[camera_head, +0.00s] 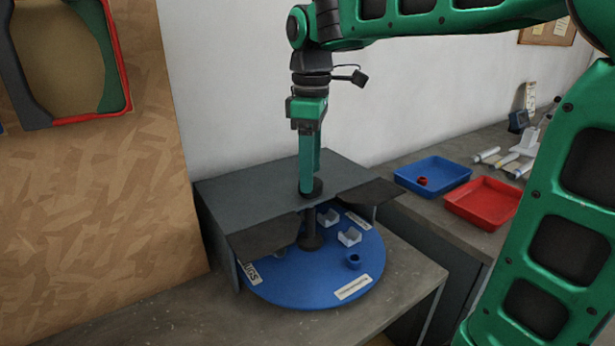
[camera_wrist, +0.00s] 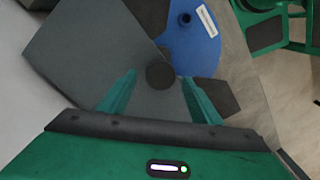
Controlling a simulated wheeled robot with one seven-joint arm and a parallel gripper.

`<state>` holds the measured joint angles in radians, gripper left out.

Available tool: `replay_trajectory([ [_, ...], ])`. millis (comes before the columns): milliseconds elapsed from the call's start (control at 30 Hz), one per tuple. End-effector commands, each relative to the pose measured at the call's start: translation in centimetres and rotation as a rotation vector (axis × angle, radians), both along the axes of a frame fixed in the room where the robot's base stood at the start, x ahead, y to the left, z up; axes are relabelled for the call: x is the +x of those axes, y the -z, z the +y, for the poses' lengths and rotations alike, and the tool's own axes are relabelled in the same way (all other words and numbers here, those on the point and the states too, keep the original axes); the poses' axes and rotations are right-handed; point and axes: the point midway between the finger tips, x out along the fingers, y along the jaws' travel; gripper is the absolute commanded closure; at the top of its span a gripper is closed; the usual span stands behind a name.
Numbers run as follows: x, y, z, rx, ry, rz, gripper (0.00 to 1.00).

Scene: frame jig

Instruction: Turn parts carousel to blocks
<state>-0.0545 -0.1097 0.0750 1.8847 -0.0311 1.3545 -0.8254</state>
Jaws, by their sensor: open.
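The parts carousel (camera_head: 300,287) is a round blue disc under a grey cover (camera_head: 255,195), with its front part exposed. A dark post rises from its middle to a round dark knob (camera_head: 312,193) above the cover. My gripper (camera_head: 309,184) points down with its open fingers at the knob. In the wrist view, the knob (camera_wrist: 160,75) lies between the fingertips; contact cannot be told. Two small white block-like parts (camera_head: 349,237) and a blue ring-shaped part (camera_head: 353,261) sit on the exposed disc.
Dark flaps (camera_head: 264,236) of the cover overhang the disc. A blue tray (camera_head: 433,176) holding a red part and a red tray (camera_head: 486,202) stand on the bench at right. A brown patterned panel (camera_head: 90,190) stands at left. Bare bench top surrounds the disc's front.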

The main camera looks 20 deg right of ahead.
Motion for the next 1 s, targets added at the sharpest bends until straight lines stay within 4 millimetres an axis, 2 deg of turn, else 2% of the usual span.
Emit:
replay_trajectory([
  [200, 0.0, 1.9, 0.0, 0.0, 0.001, 0.0, 0.41],
  [533, 0.0, 2.2, 0.0, -0.001, 0.001, -0.001, 0.41],
  [567, 0.0, 2.2, 0.0, -0.001, 0.001, -0.001, 0.46],
  [700, 0.0, 2.2, 0.0, -0.001, 0.001, -0.001, 0.8],
  [800, 0.0, 2.2, 0.0, 0.0, 0.002, -0.001, 1.0],
  [1000, 0.1, 2.2, -0.1, 0.001, 0.012, -0.003, 1.0],
])
